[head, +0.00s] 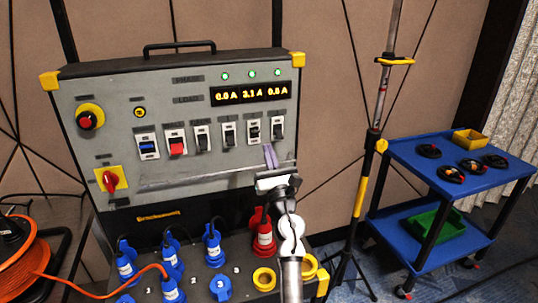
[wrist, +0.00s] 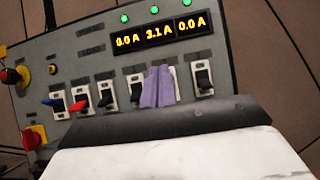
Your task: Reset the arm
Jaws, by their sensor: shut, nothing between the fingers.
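My gripper (head: 270,156) is at the end of my white arm, in front of the right part of a grey power panel (head: 180,113). Its purple fingers are together with nothing between them. In the head view the fingertips show just below the rightmost switch (head: 277,128). In the wrist view my gripper (wrist: 158,87) covers part of the switch row, left of that rightmost switch (wrist: 203,78). I cannot tell whether the fingers touch the panel. The blue switch (head: 148,146) and red switch (head: 176,143) are at the row's left.
A display (head: 251,93) reads 0.0 A, 3.1 A, 0.0 A under green lights. Blue plugs (head: 213,246) and a red plug (head: 264,235) stand below the panel. A tripod stand (head: 361,190) and blue cart (head: 458,172) are at right. An orange cable reel (head: 22,268) is at left.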

